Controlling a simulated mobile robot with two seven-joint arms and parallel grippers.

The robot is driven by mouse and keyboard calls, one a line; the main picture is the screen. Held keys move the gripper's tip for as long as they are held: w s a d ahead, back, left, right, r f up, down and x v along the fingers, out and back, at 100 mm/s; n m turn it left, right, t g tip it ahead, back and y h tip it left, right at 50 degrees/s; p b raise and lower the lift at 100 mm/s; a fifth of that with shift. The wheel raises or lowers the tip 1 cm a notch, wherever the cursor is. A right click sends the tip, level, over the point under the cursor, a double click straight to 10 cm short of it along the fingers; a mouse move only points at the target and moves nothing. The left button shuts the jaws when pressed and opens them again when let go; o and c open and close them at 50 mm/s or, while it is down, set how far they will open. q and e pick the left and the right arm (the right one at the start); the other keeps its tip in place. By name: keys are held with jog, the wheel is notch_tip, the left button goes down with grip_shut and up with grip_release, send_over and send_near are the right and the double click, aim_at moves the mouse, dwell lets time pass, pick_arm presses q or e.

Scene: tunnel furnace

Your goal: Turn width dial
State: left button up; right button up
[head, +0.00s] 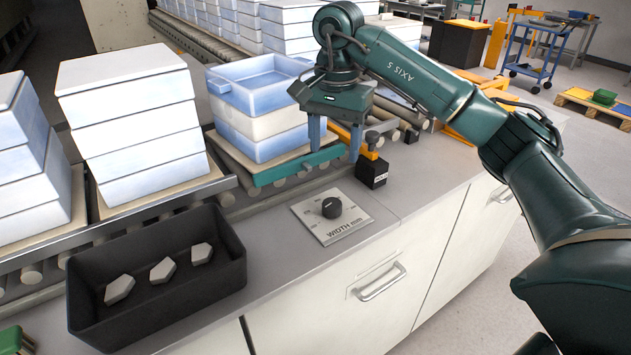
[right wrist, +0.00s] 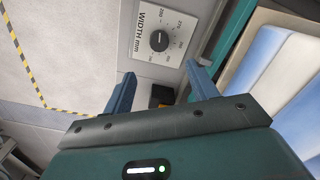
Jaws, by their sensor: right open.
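The width dial (head: 332,207) is a round black knob on a light square plate (head: 313,222) marked WIDTH mm, set on the grey counter. It also shows in the right wrist view (right wrist: 159,40), above the gap between the fingers, with numbers around it and a pale pointer line. My right gripper (head: 335,140) is above and behind the dial, over the counter's back edge near the conveyor, with its fingers pointing down. In the right wrist view my right gripper (right wrist: 161,88) is open and empty, apart from the dial. My left gripper is not in view.
A black block with an orange top (head: 372,170) stands right of the dial, close to my right gripper. A black bin (head: 205,290) with 3 grey pieces sits to the left. Stacked white-blue trays (head: 263,120) stand on the roller conveyor behind.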

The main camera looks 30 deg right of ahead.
aim_at(332, 203)
notch_tip(332, 203, down, 13)
jog(key=shift+s+f, duration=0.1)
jog(key=shift+s, duration=0.05)
dwell(0.4)
jog(key=c, duration=1)
